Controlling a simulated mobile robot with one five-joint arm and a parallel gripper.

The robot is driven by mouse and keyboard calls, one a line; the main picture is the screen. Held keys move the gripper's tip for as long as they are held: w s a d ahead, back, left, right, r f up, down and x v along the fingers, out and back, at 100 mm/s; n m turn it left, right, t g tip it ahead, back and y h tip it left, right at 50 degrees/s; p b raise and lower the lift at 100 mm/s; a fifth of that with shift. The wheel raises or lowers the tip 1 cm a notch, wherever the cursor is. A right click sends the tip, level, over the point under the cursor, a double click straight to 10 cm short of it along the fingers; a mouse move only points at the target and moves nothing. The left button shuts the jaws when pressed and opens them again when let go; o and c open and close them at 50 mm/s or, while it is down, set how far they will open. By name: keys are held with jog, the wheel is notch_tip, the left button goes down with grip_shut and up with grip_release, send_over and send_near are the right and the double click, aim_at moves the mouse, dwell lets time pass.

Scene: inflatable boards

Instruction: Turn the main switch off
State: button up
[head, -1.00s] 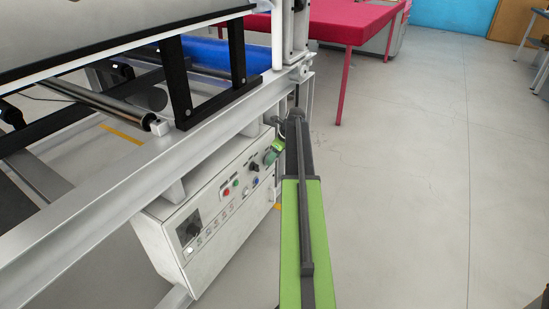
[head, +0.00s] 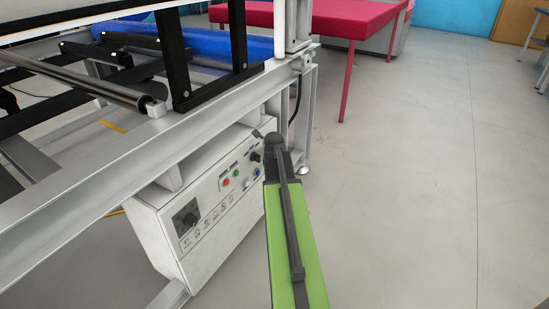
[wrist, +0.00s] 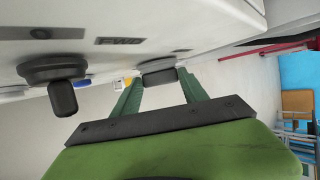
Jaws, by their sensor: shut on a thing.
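The white control box (head: 165,265) hangs under the machine frame in the head view. Its front panel carries a large black rotary knob on a dark square plate (head: 187,217) at the left and a smaller black knob (head: 255,156) near the right end. In the wrist view my gripper (wrist: 157,77) has its two green fingers closed on the sides of a dark knob (wrist: 158,75) on the panel. Another black knob (wrist: 62,92) shows to its left, near a "FWD" label. My arm hides the gripper in the head view. I cannot tell which way the held knob points.
A red button (head: 225,182) and a green button (head: 238,173) are on the panel. The frame's grey beam (head: 120,175) runs above the box. A red table (head: 345,20) stands behind. The floor to the right is clear.

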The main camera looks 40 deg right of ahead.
jog(key=f+h+b, duration=0.1)
jog(key=b, duration=0.2)
jog(key=n+t+h+b, duration=0.1)
jog(key=h+b, duration=0.1)
jog(key=b, duration=0.2)
jog(key=shift+s+a+f+h, duration=0.15)
jog(key=shift+a+f+h, duration=0.15)
jog(key=shift+f, duration=0.1)
jog(key=t+h+b, duration=0.1)
jog(key=b, duration=0.1)
jog(key=shift+b, duration=0.3)
jog(key=shift+r+n+h+b, duration=0.1)
jog(key=shift+n+h+b, duration=0.2)
jog(key=shift+h+b, duration=0.15)
jog(key=shift+r, duration=0.1)
jog(key=o, duration=1.4)
